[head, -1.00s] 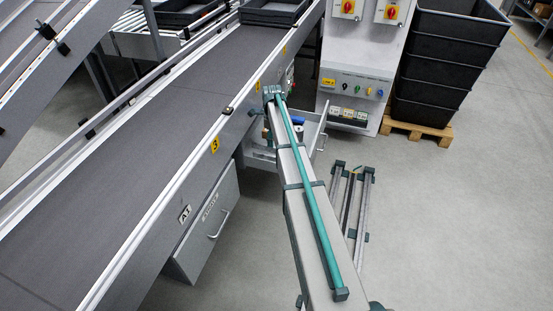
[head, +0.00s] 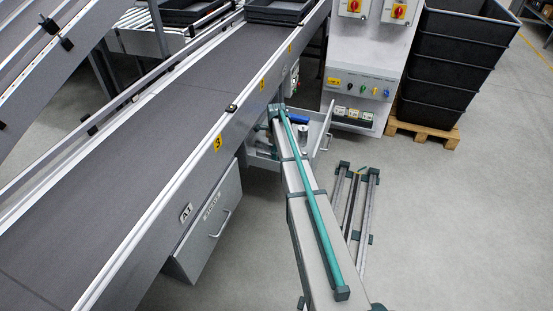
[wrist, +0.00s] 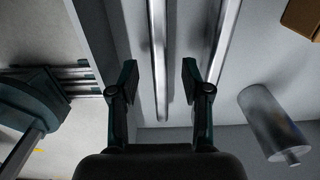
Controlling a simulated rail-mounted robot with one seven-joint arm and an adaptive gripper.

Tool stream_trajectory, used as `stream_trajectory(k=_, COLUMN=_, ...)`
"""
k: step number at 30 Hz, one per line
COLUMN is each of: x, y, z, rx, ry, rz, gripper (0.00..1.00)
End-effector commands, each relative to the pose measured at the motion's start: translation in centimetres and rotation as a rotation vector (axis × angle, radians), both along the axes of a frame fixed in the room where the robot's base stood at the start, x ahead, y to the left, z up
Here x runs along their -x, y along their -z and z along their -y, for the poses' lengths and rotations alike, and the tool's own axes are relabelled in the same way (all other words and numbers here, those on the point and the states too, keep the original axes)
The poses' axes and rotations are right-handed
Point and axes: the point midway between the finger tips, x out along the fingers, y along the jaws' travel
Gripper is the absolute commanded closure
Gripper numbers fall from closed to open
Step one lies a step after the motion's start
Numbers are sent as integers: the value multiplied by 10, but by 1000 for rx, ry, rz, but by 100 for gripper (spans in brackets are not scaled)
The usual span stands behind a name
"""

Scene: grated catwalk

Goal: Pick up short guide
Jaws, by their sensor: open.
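In the wrist view, two bright metal guides lie lengthwise in an open grey drawer: the left guide (wrist: 158,60) and the right guide (wrist: 225,40). I cannot tell for certain which is the short guide. My gripper (wrist: 159,82) is open and empty, with its two dark fingers apart. The left guide runs between the fingers in the picture; the right guide's near end is by the right finger. The height gap is unclear. In the head view the drawer (head: 322,137) stands out below the conveyor; my arm hides the gripper and guides there.
A metal cylinder (wrist: 270,120) and a brown block (wrist: 302,17) lie right of the guides. The drawer's dark side wall (wrist: 97,45) is close left. A rail frame (head: 368,205) lies on the floor.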

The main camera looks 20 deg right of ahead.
Motion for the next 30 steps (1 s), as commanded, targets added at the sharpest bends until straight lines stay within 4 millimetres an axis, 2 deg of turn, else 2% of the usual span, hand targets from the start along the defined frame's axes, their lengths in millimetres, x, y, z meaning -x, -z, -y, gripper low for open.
stream_trajectory(k=4, x=0, y=20, z=0, rx=0, ry=0, rz=-1, gripper=52)
stream_trajectory(k=12, x=0, y=25, z=0, rx=1, ry=0, rz=1, gripper=52)
stream_trajectory(k=14, x=0, y=25, z=0, rx=1, ry=0, rz=1, gripper=59)
stream_trajectory(k=21, x=0, y=25, z=0, rx=0, ry=0, rz=0, gripper=99)
stream_trajectory(k=30, x=0, y=25, z=0, rx=1, ry=0, rz=1, gripper=100)
